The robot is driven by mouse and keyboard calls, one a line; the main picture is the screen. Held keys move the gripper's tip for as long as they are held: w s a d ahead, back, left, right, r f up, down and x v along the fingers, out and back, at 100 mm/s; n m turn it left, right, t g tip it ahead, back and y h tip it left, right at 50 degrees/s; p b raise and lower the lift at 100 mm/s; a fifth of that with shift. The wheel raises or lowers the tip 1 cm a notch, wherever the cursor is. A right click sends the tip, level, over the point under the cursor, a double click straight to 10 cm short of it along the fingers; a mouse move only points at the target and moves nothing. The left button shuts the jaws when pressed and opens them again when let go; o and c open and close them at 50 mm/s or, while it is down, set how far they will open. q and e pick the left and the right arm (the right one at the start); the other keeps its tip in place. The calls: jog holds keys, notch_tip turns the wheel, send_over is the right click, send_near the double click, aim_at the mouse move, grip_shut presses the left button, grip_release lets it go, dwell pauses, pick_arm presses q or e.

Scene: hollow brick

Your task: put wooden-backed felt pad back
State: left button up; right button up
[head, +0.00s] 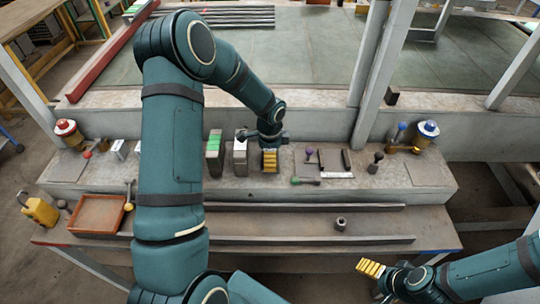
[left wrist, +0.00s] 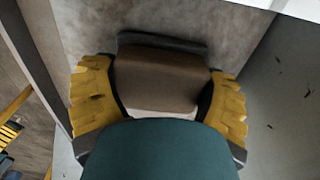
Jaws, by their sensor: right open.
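The wooden-backed felt pad (left wrist: 160,80) is a brown block with a dark layer along its far edge. In the left wrist view it sits between the two yellow fingers of my left gripper (left wrist: 160,98), which press on its two sides. In the head view my left gripper (head: 270,160) points down at the stone ledge (head: 330,190), and the pad is hidden there. Whether the pad touches the surface under it I cannot tell. My right gripper (head: 370,268) is open and empty at the lower right, in front of the bench.
A green-topped block (head: 214,153) and a white-topped block (head: 240,153) stand just left of my left gripper. Right of it are small knobbed tools (head: 309,153). A reddish tray (head: 98,214) lies at the left. A small nut-like piece (head: 341,223) lies between metal rails (head: 310,239).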

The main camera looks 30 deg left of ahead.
pick_arm(q)
jog(key=shift+o, duration=1.2)
jog(key=shift+r, duration=0.25)
notch_tip(320, 180, up, 12)
jog(key=p, duration=0.1)
jog(key=shift+f, duration=0.1)
